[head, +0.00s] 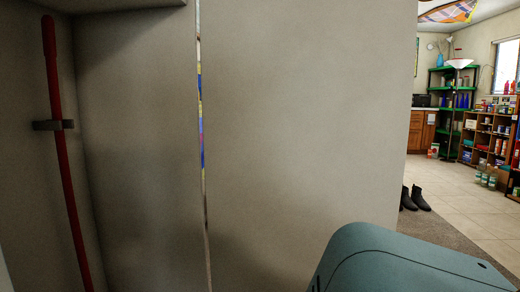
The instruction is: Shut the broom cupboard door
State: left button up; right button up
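The broom cupboard fills the left of the head view, and its pale grey inner wall (135,150) shows. A red broom handle (62,170) stands inside, slightly tilted, at a small grey clip (53,125). The cupboard door (305,130) is a large plain pale panel in the middle of the view. It stands open, with a narrow gap between it and the cupboard wall. No handle shows on the door. The broom's lower end is out of view. Neither of my grippers is in view.
Beyond the door's right edge lies open tiled floor (465,178). Dark boots (416,198) stand on a brown mat (440,230) near that edge. Filled wooden shelves (490,135), a green shelf rack (447,102) and a floor lamp (459,64) stand farther back.

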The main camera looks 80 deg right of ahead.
aim_at(307, 105)
jog(key=k+l+u, duration=0.2)
jog(key=l+u, duration=0.25)
jog(key=k+l+u, duration=0.15)
jog(key=u, duration=0.3)
jog(key=k+l+u, duration=0.15)
jog(key=k+u, duration=0.3)
jog(key=k+l+u, duration=0.1)
jog(key=u, duration=0.35)
jog(key=k+u, duration=0.1)
jog(key=k, duration=0.9)
jog(key=k+l+z, duration=0.1)
jog(key=k+z, duration=0.2)
jog(key=k+l+z, duration=0.2)
jog(key=k+z, duration=0.15)
jog(key=k+l+z, duration=0.45)
jog(key=l, duration=0.2)
jog(key=k+l+z, duration=0.1)
jog(key=l, duration=0.25)
jog(key=k+l, duration=0.1)
jog(key=l, duration=0.25)
jog(key=z, duration=0.05)
